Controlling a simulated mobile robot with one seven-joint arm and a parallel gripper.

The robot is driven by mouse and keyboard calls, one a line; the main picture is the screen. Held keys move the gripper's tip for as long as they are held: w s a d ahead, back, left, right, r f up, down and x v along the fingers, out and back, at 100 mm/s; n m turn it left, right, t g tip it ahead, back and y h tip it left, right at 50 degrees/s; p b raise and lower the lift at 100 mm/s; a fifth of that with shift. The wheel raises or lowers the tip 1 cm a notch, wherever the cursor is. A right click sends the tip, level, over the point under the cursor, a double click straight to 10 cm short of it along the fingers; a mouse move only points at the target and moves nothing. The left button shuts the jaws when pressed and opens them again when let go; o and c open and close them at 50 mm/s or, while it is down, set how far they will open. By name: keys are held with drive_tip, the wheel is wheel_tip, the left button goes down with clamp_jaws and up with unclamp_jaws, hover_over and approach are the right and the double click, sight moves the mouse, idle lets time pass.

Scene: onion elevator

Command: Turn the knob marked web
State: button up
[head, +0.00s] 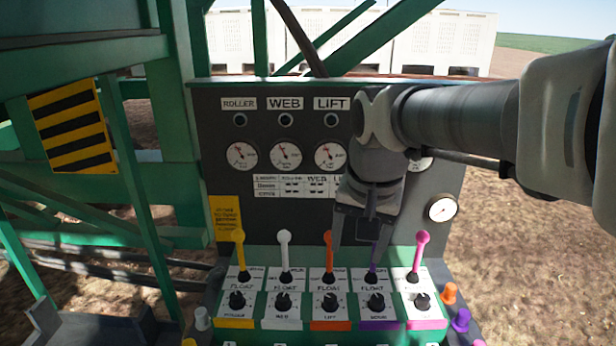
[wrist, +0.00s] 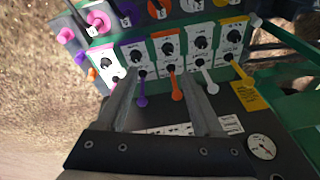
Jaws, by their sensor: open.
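The lower control panel has a row of black knobs, each above a coloured label. The web knob (head: 283,301) is second from the left, above a white label that reads like WEB, and below the white lever (head: 285,255). In the wrist view the web knob (wrist: 199,42) is toward the upper right, beyond the white lever. My gripper (head: 358,243) is open and empty, fingers pointing down, above and behind the orange and purple levers. It is to the right of the web knob and apart from it. In the wrist view my gripper (wrist: 158,82) points at the lever row.
Yellow (head: 239,250), orange (head: 329,255), purple (head: 374,255) and pink (head: 418,255) levers stand in the row. A dark upright panel (head: 221,165) with gauges and ROLLER, WEB and LIFT signs rises behind. Green frame beams (head: 130,190) are at the left. Open ground lies right.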

drive_tip(key=w+a+f+m+g, duration=0.1)
drive_tip(key=w+a+f+m, duration=0.1)
drive_tip(key=w+a, duration=0.45)
drive_tip(key=m+g+p, duration=0.2)
approach(283, 297)
wheel_tip(283, 297, down, 9)
drive_tip(key=shift+a+f+b, duration=0.1)
drive_tip(key=shift+a+b, duration=0.05)
drive_tip(key=shift+b, duration=0.2)
drive_tip(key=shift+c, duration=0.3)
clamp_jaws()
